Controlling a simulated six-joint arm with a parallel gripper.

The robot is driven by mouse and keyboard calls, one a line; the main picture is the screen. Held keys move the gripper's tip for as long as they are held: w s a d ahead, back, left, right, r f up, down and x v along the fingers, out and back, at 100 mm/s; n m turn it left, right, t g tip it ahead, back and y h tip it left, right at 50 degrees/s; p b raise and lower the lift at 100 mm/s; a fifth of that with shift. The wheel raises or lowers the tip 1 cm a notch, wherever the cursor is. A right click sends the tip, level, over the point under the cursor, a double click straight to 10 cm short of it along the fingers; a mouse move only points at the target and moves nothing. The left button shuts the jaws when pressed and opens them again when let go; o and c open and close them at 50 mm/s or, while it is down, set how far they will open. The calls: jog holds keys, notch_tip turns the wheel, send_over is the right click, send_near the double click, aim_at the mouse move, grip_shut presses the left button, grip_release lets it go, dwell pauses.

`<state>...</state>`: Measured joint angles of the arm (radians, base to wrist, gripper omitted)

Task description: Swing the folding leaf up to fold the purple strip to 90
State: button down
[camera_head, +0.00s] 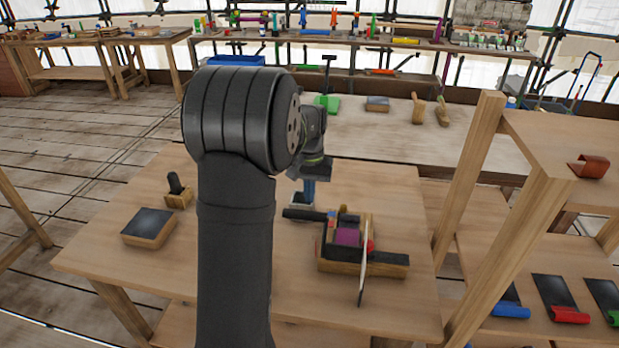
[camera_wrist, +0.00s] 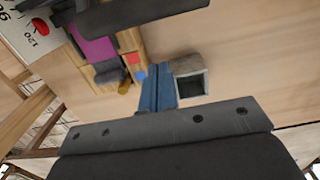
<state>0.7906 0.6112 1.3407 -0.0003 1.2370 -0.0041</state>
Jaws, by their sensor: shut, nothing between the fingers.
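The folding jig has a wooden base (camera_head: 335,268) and stands on the bench. The purple strip (camera_head: 347,237) lies in it between dark parts, and also shows in the wrist view (camera_wrist: 97,48). A dark bar (camera_head: 303,214), probably the folding leaf or its handle, sticks out left of the jig; it also appears to cross the top of the wrist view (camera_wrist: 145,13). An upright pale dial plate (camera_head: 364,270) with a red pointer stands at the jig's right. My gripper (camera_wrist: 157,92), with blue fingers, is shut and empty beside the jig, apart from the purple strip.
A grey hollow block (camera_wrist: 192,78) stands close beside my fingers. A dark-topped wooden block (camera_head: 149,227) and a small block with a dark knob (camera_head: 177,190) sit on the bench's left. A wooden shelf post (camera_head: 470,180) rises at the right. The front of the bench is clear.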

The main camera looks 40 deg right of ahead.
jog(key=shift+s+a+f, duration=0.15)
jog(key=shift+s+a, duration=1.2)
jog(key=shift+s+a+r, duration=0.5)
jog(key=shift+s+a, duration=0.15)
